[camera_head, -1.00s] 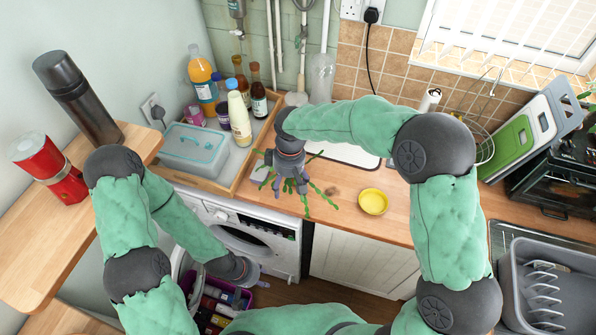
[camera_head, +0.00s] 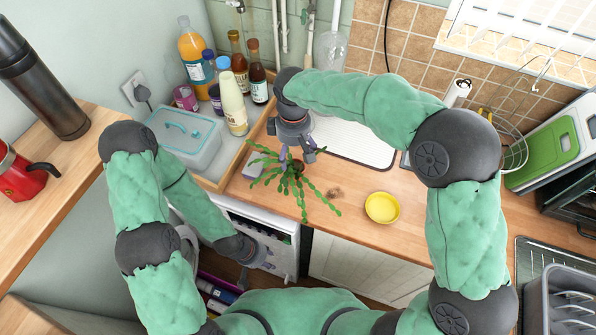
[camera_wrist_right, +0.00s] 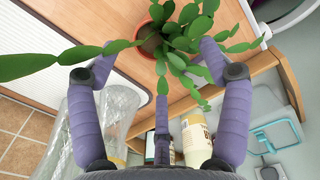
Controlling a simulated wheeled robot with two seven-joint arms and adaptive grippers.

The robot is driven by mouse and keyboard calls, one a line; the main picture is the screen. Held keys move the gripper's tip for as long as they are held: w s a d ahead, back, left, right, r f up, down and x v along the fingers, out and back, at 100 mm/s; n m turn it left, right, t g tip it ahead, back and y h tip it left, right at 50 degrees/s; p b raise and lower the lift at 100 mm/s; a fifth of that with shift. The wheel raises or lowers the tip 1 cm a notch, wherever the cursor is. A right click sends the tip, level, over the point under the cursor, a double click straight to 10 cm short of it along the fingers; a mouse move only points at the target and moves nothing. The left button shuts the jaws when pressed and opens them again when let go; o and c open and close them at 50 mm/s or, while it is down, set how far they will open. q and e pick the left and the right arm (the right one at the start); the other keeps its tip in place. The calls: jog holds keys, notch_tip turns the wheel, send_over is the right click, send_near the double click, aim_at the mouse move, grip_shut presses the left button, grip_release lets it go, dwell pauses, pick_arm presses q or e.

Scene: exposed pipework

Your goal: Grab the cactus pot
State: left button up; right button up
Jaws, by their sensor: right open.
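The cactus (camera_head: 288,180) has long flat green segments hanging outward and stands on the wooden counter in the head view. Its terracotta pot (camera_wrist_right: 147,38) shows at the top of the right wrist view, partly covered by leaves. My right gripper (camera_head: 297,152) is open at the back side of the plant. In the right wrist view the fingers of my right gripper (camera_wrist_right: 158,50) are spread apart, with leaves between them and the pot just beyond the tips. Nothing is gripped. My left gripper (camera_head: 272,266) is low, in front of the washing machine; its finger opening is unclear.
A yellow bowl (camera_head: 382,208) stands on the counter right of the plant. A wooden tray (camera_head: 236,166) holding several bottles and a lidded box (camera_head: 186,141) is at left. A white drying mat (camera_head: 352,140) lies behind. Counter between plant and bowl is free.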

aim_at(295, 167)
jog(key=shift+w+d+f+b, duration=0.15)
jog(key=shift+w+f+b, duration=0.25)
jog(key=shift+f, duration=0.35)
notch_tip(295, 167, down, 6)
jog(key=shift+r+b, duration=0.1)
jog(key=shift+b, duration=0.5)
jog(key=shift+f+b, duration=0.75)
jog(key=shift+f, duration=1.65)
jog(key=shift+r, duration=0.1)
jog(key=c, duration=1.5)
